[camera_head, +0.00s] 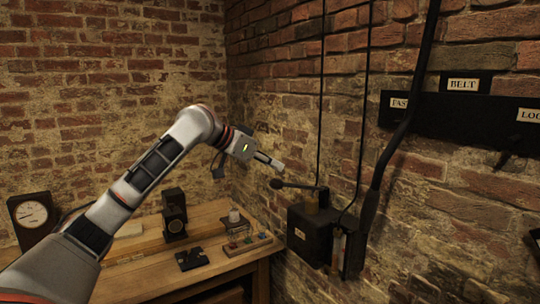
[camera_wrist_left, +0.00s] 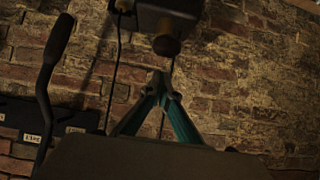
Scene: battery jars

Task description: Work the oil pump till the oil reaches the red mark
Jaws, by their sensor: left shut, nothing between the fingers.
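The oil pump (camera_head: 310,236) is a dark box on the brick wall, with a brass-coloured fitting on top.
A long black lever (camera_head: 405,110) stands right of the pump, before a black board (camera_head: 455,121) with labels. A wooden bench (camera_head: 200,245) at lower left carries a gauge (camera_head: 32,215), a dark instrument (camera_head: 174,210) and small items. Thin cables (camera_head: 322,90) run up the wall.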

